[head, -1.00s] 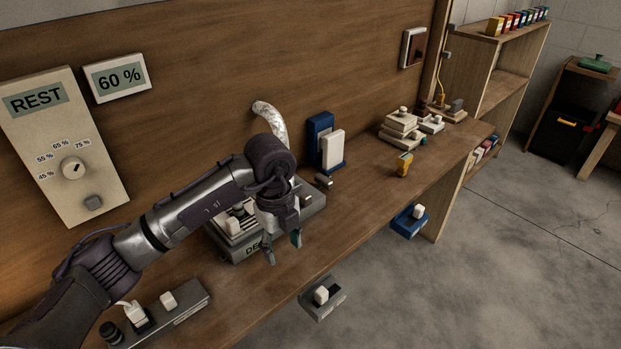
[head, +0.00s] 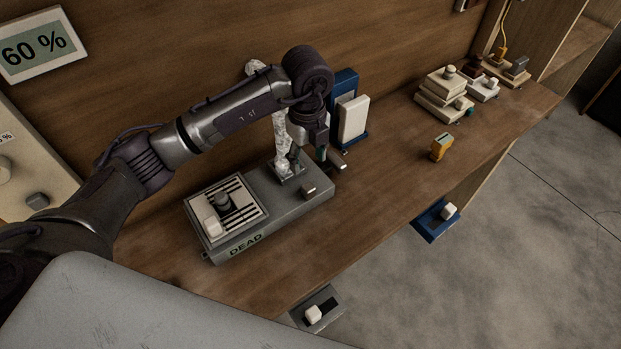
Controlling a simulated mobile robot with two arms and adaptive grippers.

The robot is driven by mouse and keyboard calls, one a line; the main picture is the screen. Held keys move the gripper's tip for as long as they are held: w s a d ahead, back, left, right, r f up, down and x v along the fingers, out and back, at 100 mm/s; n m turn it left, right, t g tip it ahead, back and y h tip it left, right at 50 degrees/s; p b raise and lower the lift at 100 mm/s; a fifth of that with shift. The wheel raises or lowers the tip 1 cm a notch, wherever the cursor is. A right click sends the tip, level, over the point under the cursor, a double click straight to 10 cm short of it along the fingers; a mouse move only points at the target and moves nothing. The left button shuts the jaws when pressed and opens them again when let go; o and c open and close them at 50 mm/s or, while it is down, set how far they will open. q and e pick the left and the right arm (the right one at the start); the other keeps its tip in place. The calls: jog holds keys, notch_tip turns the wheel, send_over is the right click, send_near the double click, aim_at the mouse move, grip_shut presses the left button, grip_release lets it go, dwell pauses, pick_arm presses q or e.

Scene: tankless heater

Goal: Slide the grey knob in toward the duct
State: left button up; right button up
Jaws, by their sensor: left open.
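A grey box marked DEAD (head: 258,236) lies on the wooden bench. A silvery flexible duct (head: 281,130) comes down the wall to the box's back right part. A short grey cylindrical knob (head: 340,163) sticks out at the box's right end, close to the duct. A small light-topped grey block (head: 309,190) is on the box's front right side. My left gripper (head: 309,157) points down between duct and knob, open and empty; its fingers partly hide the duct's foot. I cannot tell whether a finger touches the knob. My right gripper is out of view.
The box's left part carries a striped grille (head: 240,192) with a dark knob and white rocker. A blue holder with a white block (head: 352,120) stands behind the knob. Bench between is clear.

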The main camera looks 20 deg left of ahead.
aim_at(308, 187)
pick_arm(q)
notch_tip(308, 187, down, 4)
jog(key=shift+s+r+p, duration=0.15)
jog(key=shift+p, duration=0.3)
jog(key=f, duration=0.4)
jog(key=f+p, duration=0.1)
jog(key=f, duration=0.1)
jog(key=shift+w+f, duration=0.15)
jog(key=shift+w, duration=0.15)
jog(key=shift+f, duration=0.7)
jog(key=shift+c, duration=0.5)
jog(key=c, duration=0.8)
grip_shut()
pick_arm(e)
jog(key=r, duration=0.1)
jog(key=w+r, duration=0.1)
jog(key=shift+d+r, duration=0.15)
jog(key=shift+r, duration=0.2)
